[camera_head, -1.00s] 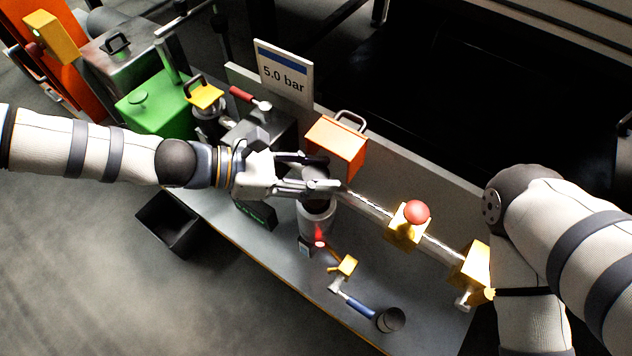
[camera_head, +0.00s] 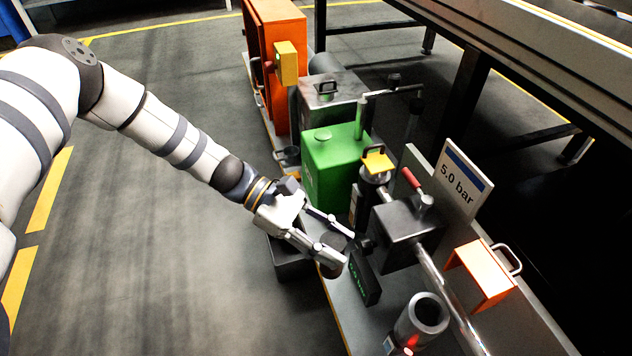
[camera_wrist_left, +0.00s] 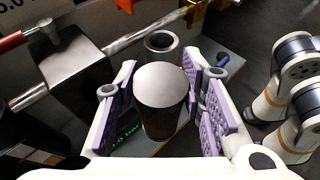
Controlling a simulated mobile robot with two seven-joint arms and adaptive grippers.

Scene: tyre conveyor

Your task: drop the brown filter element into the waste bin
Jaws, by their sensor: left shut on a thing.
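My left gripper (camera_head: 332,246) is shut on the filter element (camera_head: 336,240), a dark cylinder. In the left wrist view the element (camera_wrist_left: 160,112) stands between the two purple-padded fingers, its round grey end facing the camera. The waste bin (camera_head: 288,268) is a black open box beside the bench's left edge, partly hidden below my gripper. The element is in the air, near the bench edge and to the right of the bin in the picture.
An open grey housing (camera_head: 424,316) with a red light stands on the bench. A small display box (camera_head: 364,278), a black valve block (camera_head: 404,236), a green tank (camera_head: 334,166) and an orange cover (camera_head: 484,276) are close by. The floor at left is clear.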

